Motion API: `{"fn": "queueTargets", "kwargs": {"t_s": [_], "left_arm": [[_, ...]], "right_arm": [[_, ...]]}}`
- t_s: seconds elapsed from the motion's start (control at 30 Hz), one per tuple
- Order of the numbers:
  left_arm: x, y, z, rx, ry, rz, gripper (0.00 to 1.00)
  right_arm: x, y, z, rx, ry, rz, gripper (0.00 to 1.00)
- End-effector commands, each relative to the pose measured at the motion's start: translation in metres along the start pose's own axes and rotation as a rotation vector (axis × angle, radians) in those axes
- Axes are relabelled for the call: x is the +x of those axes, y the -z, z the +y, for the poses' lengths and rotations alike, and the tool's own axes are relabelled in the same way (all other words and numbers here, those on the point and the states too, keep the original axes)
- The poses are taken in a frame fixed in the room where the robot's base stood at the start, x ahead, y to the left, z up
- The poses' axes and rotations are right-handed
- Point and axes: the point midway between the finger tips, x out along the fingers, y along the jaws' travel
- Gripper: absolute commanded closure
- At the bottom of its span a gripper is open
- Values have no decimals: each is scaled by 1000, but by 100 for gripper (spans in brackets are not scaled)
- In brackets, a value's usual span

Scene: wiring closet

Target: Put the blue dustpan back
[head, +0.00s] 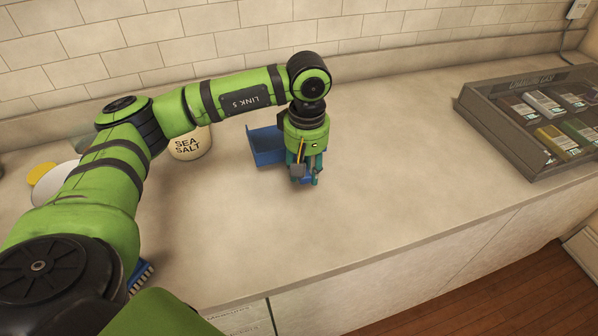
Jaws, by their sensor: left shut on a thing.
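The blue dustpan (266,147) is at the middle of the counter, its flat pan showing to the left of my left gripper. My left gripper (304,178) points down over the counter and is shut on the dustpan, around a blue part that shows between its fingers. The wrist and fingers hide part of the dustpan. I cannot tell whether the pan touches the counter. My right gripper is not in view.
A sea salt canister (190,145) stands behind my left arm. A blue brush (142,274) is partly hidden by the arm at lower left. A grey display case (530,125) with small packets stands at right. The counter (390,170) between is clear.

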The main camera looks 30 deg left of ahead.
Motion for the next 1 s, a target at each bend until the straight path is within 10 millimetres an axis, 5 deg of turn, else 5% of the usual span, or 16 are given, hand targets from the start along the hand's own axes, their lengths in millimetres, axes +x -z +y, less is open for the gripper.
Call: {"fn": "queueTargets", "kwargs": {"t_s": [0.5, 0.9, 0.93, 1.0], "left_arm": [[48, 16, -7, 1, 0, 0, 100], [56, 16, -6, 2, -2, 1, 100], [55, 16, -6, 1, -2, 0, 56], [54, 16, -6, 1, -2, 0, 40]], "right_arm": [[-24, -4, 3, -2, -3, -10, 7], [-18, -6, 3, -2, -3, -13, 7], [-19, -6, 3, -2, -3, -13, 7], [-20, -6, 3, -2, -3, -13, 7]]}}
